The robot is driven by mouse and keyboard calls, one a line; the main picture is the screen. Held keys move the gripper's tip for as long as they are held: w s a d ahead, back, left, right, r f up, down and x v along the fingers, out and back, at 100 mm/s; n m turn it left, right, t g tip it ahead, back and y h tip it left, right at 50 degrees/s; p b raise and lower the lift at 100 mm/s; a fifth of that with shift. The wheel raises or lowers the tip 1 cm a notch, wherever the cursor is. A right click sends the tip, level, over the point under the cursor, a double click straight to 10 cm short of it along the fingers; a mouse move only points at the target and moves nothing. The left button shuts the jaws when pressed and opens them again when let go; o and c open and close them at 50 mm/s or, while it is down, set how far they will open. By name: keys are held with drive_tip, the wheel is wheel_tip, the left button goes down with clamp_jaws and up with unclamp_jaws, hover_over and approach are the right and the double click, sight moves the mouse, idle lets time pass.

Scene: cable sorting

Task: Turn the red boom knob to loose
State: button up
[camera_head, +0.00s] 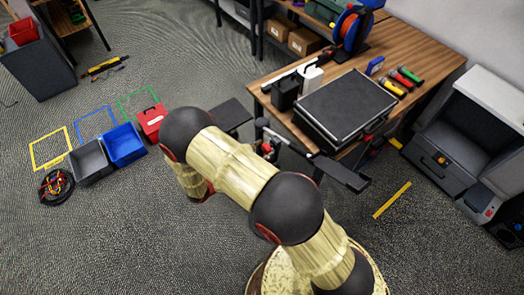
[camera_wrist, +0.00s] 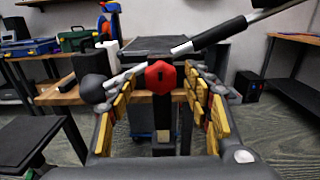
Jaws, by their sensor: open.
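The red boom knob (camera_wrist: 160,77) is a six-sided red piece with a dark slot, at the middle of the wrist view. It sits at the top of a black upright post (camera_wrist: 163,122), where the boom (camera_wrist: 215,35) crosses, slanting up to the right. My gripper (camera_wrist: 159,92) is open, with its yellow-padded fingers left and right of the knob and a gap on both sides. I cannot tell whether the fingertips reach as deep as the knob. In the head view my arm hides most of my gripper; a small red spot (camera_head: 266,148) shows beside the stand.
A wooden table (camera_head: 420,50) with a black case (camera_head: 345,105) stands behind the stand. Black flat panels (camera_head: 345,174) lie close to my arm. A black ball (camera_wrist: 91,89) is near my left finger. Bins (camera_head: 125,145) stand on the floor at left.

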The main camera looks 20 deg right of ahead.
drive_tip(key=shift+d, duration=0.2)
drive_tip(key=shift+c, duration=0.8)
drive_tip(key=c, duration=1)
